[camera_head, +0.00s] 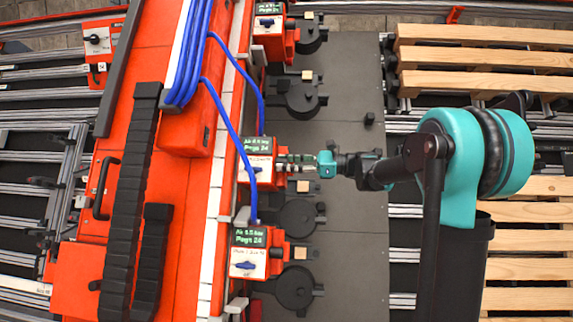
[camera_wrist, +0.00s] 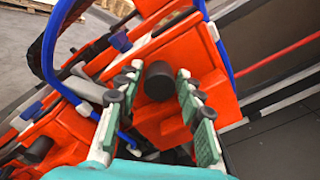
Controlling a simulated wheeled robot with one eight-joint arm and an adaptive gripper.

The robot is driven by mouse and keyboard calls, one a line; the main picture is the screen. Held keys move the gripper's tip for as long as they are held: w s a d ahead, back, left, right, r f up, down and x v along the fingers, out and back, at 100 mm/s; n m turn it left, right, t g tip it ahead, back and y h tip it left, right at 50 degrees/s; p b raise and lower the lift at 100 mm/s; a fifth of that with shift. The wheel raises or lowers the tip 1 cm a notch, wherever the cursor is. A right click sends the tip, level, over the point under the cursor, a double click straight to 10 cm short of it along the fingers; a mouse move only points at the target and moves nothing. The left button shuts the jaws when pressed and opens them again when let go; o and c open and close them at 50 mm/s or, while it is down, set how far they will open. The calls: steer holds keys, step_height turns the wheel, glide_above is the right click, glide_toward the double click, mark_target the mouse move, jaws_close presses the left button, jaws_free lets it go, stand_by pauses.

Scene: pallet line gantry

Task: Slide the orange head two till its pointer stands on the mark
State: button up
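Three orange heads with green displays sit along the gantry rail. The middle orange head (camera_head: 257,174) is the one at my gripper; its number cannot be read. My gripper (camera_head: 290,164) reaches it from the right. In the wrist view, the two green fingers of my gripper (camera_wrist: 160,86) stand open on either side of a black round knob (camera_wrist: 158,80) on the orange head (camera_wrist: 165,118). A narrow gap shows on each side of the knob. A white segmented strip (camera_head: 213,230) runs along the rail. The pointer and mark are too small or hidden to make out.
An upper orange head (camera_head: 270,45) and a lower orange head (camera_head: 250,262) stand on the same rail. Blue hoses (camera_head: 228,120) loop over to the heads. Black round fixtures (camera_head: 300,218) line the grey deck (camera_head: 350,240). Wooden pallets (camera_head: 480,57) lie at right.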

jaws_close()
steer(key=shift+r, duration=0.1)
steer(key=w+r, duration=0.4)
steer(key=r, duration=0.4)
steer(key=w+r, duration=0.4)
steer(key=r, duration=0.3)
steer(key=shift+w+d+r, duration=0.15)
steer(key=shift+w+r, duration=0.1)
steer(key=shift+r, duration=0.15)
jaws_free()
steer(key=shift+d, duration=0.1)
steer(key=d, duration=1.2)
steer(key=shift+s, duration=0.25)
